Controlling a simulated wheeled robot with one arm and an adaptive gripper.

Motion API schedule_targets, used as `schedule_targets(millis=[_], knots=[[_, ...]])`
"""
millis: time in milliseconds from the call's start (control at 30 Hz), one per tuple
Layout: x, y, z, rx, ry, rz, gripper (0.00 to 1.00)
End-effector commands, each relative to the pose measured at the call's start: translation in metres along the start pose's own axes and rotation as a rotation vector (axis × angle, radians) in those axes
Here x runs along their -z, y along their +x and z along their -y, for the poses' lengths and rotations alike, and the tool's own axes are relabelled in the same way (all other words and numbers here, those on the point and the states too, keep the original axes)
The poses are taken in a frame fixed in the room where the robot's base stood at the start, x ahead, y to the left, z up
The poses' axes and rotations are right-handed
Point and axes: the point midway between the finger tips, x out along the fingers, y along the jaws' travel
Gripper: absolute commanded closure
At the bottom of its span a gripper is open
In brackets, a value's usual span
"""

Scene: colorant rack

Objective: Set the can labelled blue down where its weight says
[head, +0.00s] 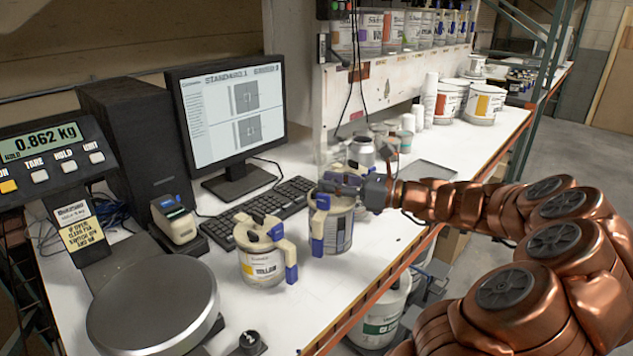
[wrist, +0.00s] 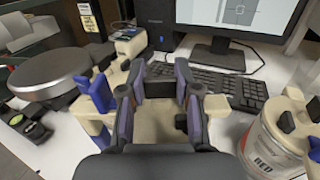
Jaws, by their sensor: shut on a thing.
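My gripper (head: 350,187) is shut on the top of a cream-lidded can (head: 338,232) with blue clips. The can is upright at the bench's front edge; I cannot tell whether it touches the bench. Its label is not readable. In the wrist view my gripper (wrist: 160,88) grips the lid of this can (wrist: 158,133). A similar can (head: 262,262) with a yellow-marked label stands to the left; its word is too small to read surely. A can labelled RED (wrist: 268,150) is at the right of the wrist view. The scale display (head: 42,142) reads 0.862 kg; its round plate (head: 152,305) is empty.
A note (head: 80,228) hangs below the display, its text hard to read. A small label printer (head: 175,220), keyboard (head: 262,212) and monitor (head: 232,112) stand behind the cans. Jars and a grey-topped can (head: 362,150) crowd the area behind my gripper. White tubs (head: 484,104) stand farther back.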

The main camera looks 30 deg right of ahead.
Motion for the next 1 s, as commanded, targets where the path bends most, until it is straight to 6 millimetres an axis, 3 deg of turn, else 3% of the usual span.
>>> schedule_targets(millis=[500,733,1000], knots=[[0.005,0.053,0.049,-0.001,0.003,0.003,1.0],[0.011,0.056,0.053,0.0,0.003,0.003,1.0],[0.038,0.057,0.053,0.0,0.005,0.002,1.0]])
